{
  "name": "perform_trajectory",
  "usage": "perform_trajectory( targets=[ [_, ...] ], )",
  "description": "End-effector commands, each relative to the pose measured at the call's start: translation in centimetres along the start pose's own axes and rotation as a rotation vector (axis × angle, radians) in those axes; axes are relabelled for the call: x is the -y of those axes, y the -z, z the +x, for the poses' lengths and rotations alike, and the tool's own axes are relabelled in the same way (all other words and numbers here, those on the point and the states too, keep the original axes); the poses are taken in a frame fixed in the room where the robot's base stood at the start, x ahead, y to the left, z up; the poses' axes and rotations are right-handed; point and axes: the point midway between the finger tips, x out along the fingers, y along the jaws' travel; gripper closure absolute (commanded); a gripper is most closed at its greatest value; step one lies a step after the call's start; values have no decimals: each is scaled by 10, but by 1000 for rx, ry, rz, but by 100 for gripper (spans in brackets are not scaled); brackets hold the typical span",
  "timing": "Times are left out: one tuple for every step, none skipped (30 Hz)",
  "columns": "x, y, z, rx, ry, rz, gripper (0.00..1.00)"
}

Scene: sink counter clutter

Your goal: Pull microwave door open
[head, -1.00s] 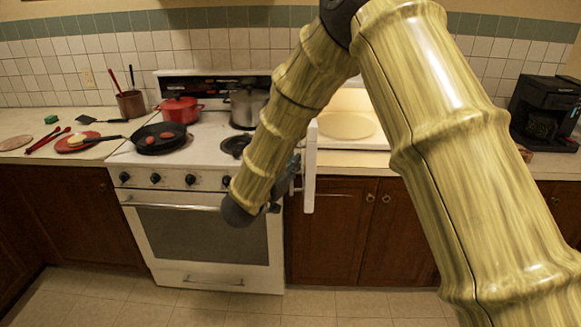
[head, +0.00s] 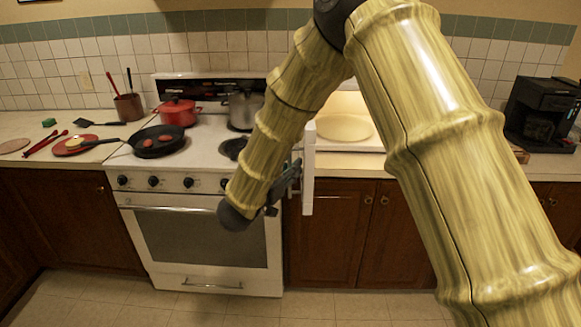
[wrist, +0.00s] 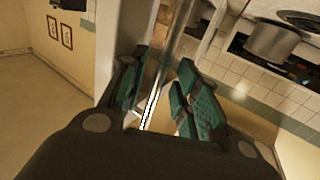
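The microwave (head: 350,131) is largely behind my arm in the head view; its lit interior and round turntable show. Its white door (head: 308,168) stands open, seen nearly edge-on, at the left of the cavity. My gripper (head: 293,172) is at the left side of this door, partly hidden by my arm. In the wrist view my gripper (wrist: 160,105) has its green-padded fingers apart, on either side of a shiny bar (wrist: 178,35) that looks like the door handle. A gap shows between the bar and the right finger; contact on the left is unclear.
A white stove (head: 200,235) stands left of the door, with a red pot (head: 178,112), a grey pot (head: 246,108) and a black pan (head: 160,143) on top. A black coffee maker (head: 540,110) stands at the right. The floor in front is clear.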

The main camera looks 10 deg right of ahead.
Motion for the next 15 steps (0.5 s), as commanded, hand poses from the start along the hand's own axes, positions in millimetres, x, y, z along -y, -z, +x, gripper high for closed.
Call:
perform_trajectory(
  targets=[
    [0,0,-6,0,1,-1,69],
    [0,0,-9,-1,1,-1,69],
    [0,0,-15,-1,2,-1,69],
    [0,0,-20,-1,2,-2,69],
    [0,0,-25,-1,3,-2,69],
    [0,0,-33,0,3,-2,69],
    [0,0,-38,0,3,-1,69],
    [0,0,-44,-1,3,-1,69],
    [0,0,-52,-1,2,-1,69],
    [0,0,-57,-1,2,-1,69],
    [0,0,-63,-1,3,-2,69],
    [0,0,-70,-1,3,-2,69],
    [0,0,-75,-1,2,-1,69],
    [0,0,-80,-1,2,0,69],
    [0,0,-86,-1,2,0,69]
  ],
)
